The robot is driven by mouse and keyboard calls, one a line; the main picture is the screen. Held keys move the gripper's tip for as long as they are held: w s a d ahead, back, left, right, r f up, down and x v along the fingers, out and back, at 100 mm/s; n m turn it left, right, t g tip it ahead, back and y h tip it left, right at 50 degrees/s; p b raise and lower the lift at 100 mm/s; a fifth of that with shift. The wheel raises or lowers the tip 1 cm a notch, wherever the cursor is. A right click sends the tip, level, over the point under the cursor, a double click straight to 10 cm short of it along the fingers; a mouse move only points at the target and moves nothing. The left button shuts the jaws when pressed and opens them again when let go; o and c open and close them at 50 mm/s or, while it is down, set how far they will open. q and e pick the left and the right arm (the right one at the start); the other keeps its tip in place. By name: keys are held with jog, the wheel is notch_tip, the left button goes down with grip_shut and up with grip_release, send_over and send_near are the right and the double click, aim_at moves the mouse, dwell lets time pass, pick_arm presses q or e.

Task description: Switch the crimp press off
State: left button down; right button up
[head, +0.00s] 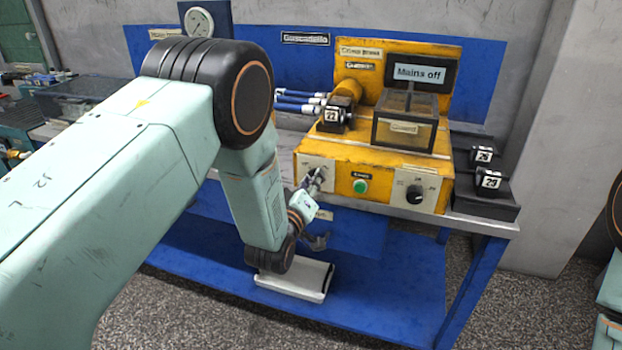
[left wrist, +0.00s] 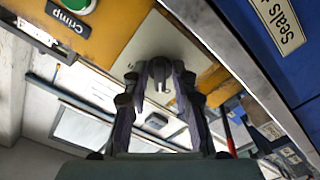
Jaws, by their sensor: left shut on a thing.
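The yellow crimp press (head: 335,151) stands on the bench, with a sign reading "Mains off" (head: 419,73) on its back panel. Its front has a pale plate at the left, a green button (head: 360,186) in the middle and a black dial (head: 414,194) at the right. My left gripper (head: 316,180) is at the left plate. In the left wrist view, its fingers (left wrist: 160,82) are shut on a small grey switch knob (left wrist: 160,72) on that plate (left wrist: 150,40). The fingers hide part of the knob, and its exact setting cannot be told. My right gripper is out of view.
A clear guard box (head: 404,129) and a black block marked 22 (head: 333,115) sit on the press. Blocks marked 26 (head: 481,155) and 23 (head: 490,181) stand at its right. A white tray (head: 294,281) lies on the lower blue shelf.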

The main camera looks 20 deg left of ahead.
pick_arm(q)
jog(key=shift+w+r+n, duration=0.1)
jog(key=shift+r+n, duration=0.1)
jog(key=shift+n, duration=0.3)
jog(key=c, duration=1.4)
grip_release()
jog(key=shift+c, duration=0.2)
jog(key=shift+o, duration=0.3)
jog(key=shift+f, duration=0.15)
jog(key=s, duration=1.2)
jog(key=shift+a, duration=0.2)
